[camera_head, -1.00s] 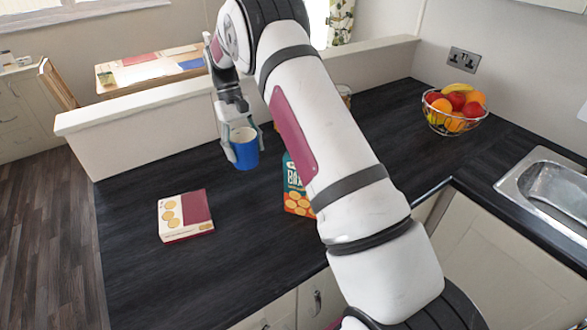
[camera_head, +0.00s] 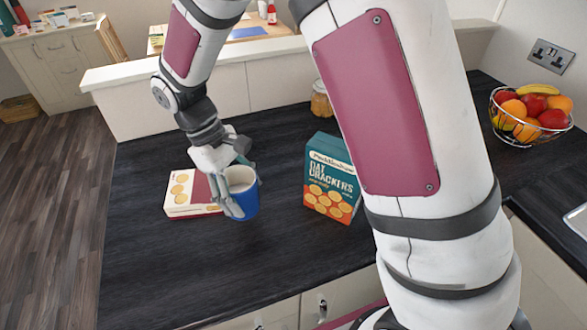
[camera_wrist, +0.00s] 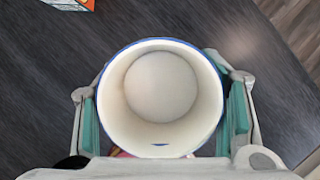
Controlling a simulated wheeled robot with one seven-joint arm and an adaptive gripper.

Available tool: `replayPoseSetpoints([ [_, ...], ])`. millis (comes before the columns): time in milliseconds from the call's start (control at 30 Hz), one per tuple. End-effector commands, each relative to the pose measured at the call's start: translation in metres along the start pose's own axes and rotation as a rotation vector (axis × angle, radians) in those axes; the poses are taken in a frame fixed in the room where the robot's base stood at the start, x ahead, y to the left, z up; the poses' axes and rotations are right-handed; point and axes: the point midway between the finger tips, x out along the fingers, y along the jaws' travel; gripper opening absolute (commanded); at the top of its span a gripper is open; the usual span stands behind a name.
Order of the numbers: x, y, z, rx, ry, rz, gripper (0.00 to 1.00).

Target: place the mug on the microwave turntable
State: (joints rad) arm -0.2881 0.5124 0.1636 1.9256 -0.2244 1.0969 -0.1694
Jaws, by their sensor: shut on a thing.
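The mug (camera_head: 243,203) is blue outside and cream inside, and it looks empty. My gripper (camera_head: 238,192) is shut on it, with one finger on each side of its wall. In the wrist view the mug (camera_wrist: 160,97) sits upright between the green-padded fingers of my gripper (camera_wrist: 165,110), its open mouth facing the camera. No microwave or turntable is in view.
A jar (camera_head: 321,100) is near the low wall (camera_head: 200,87). A wire fruit bowl (camera_head: 530,115) is at the right. The front left counter (camera_head: 150,265) is clear.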

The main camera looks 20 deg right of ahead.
Motion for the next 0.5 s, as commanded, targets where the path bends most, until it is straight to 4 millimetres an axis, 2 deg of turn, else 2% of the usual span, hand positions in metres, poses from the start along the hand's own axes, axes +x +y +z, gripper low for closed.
replayPoseSetpoints([
  [67, 0.002, -0.004, 0.002, -0.018, 0.000, 0.008, 0.17],
  [167, 0.004, 0.004, 0.006, -0.021, 0.000, 0.010, 0.17],
  [500, 0.019, 0.077, 0.024, -0.019, -0.001, 0.009, 0.17],
])
